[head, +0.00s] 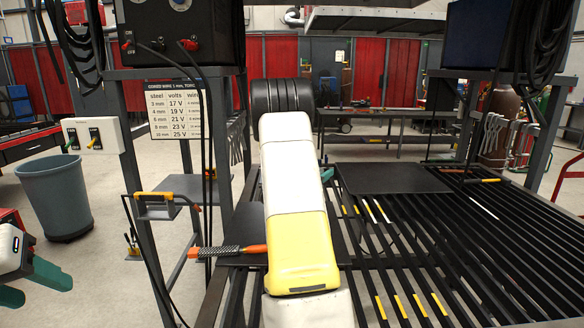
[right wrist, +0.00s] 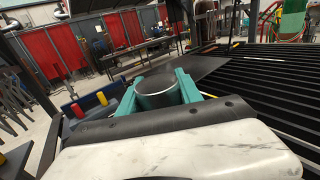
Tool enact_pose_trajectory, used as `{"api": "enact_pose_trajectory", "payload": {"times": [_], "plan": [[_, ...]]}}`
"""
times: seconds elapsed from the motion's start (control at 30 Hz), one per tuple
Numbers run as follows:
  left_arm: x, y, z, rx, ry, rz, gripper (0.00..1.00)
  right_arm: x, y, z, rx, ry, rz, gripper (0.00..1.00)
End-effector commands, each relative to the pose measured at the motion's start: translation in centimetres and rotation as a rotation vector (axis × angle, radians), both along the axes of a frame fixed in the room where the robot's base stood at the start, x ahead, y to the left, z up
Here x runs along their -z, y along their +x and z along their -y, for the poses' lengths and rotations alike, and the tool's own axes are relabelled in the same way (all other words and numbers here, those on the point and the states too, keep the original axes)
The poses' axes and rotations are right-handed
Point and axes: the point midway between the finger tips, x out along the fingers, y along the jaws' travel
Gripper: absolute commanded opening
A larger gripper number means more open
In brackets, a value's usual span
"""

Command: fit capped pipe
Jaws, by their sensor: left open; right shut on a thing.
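I cannot tell the cap from the pipe. In the head view my right arm covers the middle, and only a bit of a teal finger of the right gripper (head: 327,173) shows beside it; the cylinder is hidden there. My left gripper (head: 30,288) is open and empty at the lower left, apart from the table.
A black slatted table (head: 440,240) fills the right, with a dark plate (head: 390,178) on it. An orange-handled brush or rasp (head: 225,250) lies left of my right arm. A grey bin (head: 55,200) stands on the floor. Posts and cables rise at the table's left edge.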

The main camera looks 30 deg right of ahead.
Motion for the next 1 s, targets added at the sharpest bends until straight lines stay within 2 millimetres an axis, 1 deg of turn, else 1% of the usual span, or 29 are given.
{"api": "enact_pose_trajectory", "payload": {"times": [0.2, 0.4, 1.0], "plan": [[0.0, 0.0, 0.0, 0.000, 0.000, 0.000, 0.51, 1.7, 0.0, 0.1, 0.001, -0.004, 0.002, 0.00], [0.0, 0.0, 0.0, 0.000, 0.000, 0.000, 0.51, 2.6, 0.0, 0.1, 0.001, -0.003, 0.003, 0.00], [0.0, 0.0, 0.0, 0.000, 0.000, 0.000, 0.51, 2.7, 0.0, 0.0, 0.000, -0.003, 0.004, 0.00]]}}
